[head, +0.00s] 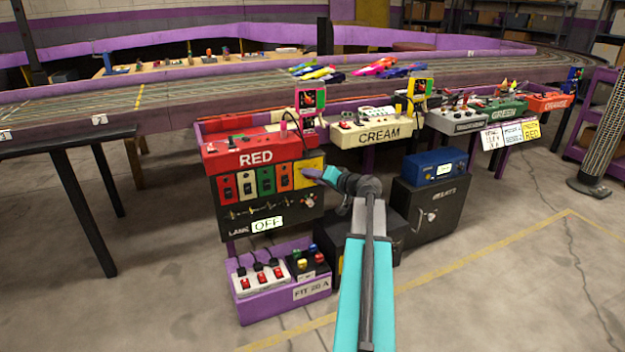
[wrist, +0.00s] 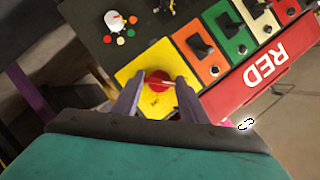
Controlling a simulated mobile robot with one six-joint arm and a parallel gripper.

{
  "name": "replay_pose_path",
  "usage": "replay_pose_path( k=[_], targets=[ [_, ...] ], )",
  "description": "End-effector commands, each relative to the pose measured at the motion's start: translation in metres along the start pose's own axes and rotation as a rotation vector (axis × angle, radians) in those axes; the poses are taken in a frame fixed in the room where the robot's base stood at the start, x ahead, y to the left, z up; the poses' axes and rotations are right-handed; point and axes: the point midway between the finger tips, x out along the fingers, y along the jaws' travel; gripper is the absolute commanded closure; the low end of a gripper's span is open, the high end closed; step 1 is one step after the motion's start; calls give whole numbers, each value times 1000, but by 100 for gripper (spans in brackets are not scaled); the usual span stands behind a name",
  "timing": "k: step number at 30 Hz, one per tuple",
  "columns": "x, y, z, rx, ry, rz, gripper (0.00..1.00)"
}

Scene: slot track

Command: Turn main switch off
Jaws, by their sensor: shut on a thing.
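The main switch looks to be a red round knob (wrist: 158,82) on a yellow plate (wrist: 130,72) in the wrist view. The yellow plate (head: 305,168) is the rightmost plate on the front of the RED station (head: 240,222) in the head view. My gripper (wrist: 157,86) has one finger on each side of the knob and is shut on it. In the head view, my gripper (head: 326,176) covers the right part of the plate, and the knob is hidden there. The knob's exact angle is hard to tell. A sign (head: 267,225) lower on the station reads OFF.
Left of the yellow plate are several switch plates, including an orange one (wrist: 200,56). A white dial (wrist: 116,21) sits nearby in the wrist view. A purple box (head: 268,308) stands below. A blue unit (head: 436,168) on a dark cabinet (head: 430,212) stands right of my arm.

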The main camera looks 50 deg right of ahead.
Motion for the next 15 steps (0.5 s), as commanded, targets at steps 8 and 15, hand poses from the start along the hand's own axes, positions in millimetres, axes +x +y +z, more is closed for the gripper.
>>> replay_pose_path(
  k=[8,15],
  targets=[
    [1,-3,-4,-9,9,0,83],
    [0,-2,-4,-8,9,1,46]
  ],
)
